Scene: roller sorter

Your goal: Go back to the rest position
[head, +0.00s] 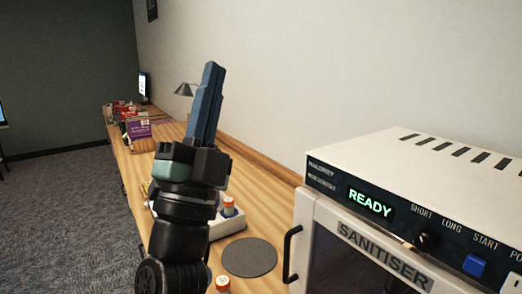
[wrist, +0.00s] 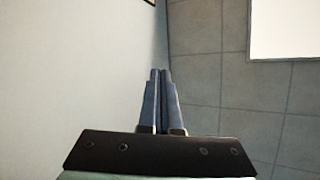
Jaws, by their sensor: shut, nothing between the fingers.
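My gripper (head: 211,68) points upward above the wooden bench in the head view, with its blue fingers together and nothing between them. In the wrist view the two fingers (wrist: 160,72) also stand side by side, closed and empty, against the wall and ceiling. The gripper touches nothing that I can see. My arm hides part of the bench behind it.
A white sanitiser (head: 440,180) reading READY stands at the right, its door handle (head: 289,252) facing left. A dark round pad (head: 250,257), orange-capped bottles (head: 228,206) and a white device (head: 226,225) are on the bench (head: 262,192). Carpet at left is clear.

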